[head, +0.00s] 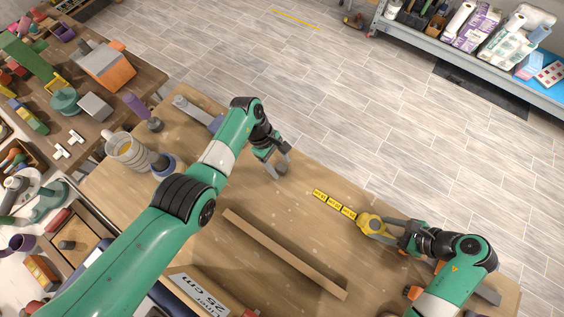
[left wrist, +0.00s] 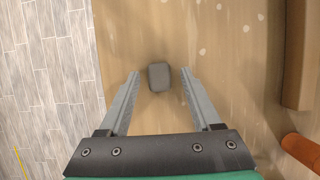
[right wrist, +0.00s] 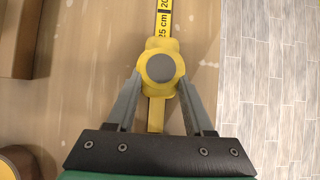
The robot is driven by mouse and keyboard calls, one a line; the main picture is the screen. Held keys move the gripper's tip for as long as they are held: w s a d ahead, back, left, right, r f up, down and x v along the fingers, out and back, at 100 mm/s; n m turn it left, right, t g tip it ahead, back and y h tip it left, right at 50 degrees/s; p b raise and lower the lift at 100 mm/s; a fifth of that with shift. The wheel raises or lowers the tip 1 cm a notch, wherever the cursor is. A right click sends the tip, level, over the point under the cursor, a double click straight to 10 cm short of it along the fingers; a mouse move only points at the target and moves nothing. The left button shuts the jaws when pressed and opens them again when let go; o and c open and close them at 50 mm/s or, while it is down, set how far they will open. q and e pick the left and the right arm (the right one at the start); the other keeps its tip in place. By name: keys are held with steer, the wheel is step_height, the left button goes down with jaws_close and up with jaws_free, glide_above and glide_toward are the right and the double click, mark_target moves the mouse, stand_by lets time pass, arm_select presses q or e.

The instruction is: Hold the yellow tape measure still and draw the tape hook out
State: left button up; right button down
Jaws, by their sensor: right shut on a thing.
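The yellow tape measure (head: 369,224) lies on the wooden workbench. My right gripper (head: 388,231) is shut on its body, and the right wrist view shows the yellow case (right wrist: 160,48) with a grey disc between the fingers. A yellow tape strip with black marks (head: 335,204) reaches out toward the upper left in the head view; "25 cm" shows on it (right wrist: 163,22). My left gripper (head: 275,164) is open beyond the strip's far end. A small grey block (left wrist: 158,76) is between its fingertips, with gaps on both sides. I cannot tell whether this block is the tape hook.
A long wooden bar (head: 285,254) lies on the bench in front of the tape. A "25 cm" card (head: 198,290) is at the near edge. A coil-like cylinder (head: 125,150) and other items stand at the bench's left. The bench's far edge runs close behind the tape.

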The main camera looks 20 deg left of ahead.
arm_select(q)
steer(key=v, duration=1.2)
arm_select(e)
steer(key=shift+c, duration=1)
jaws_free()
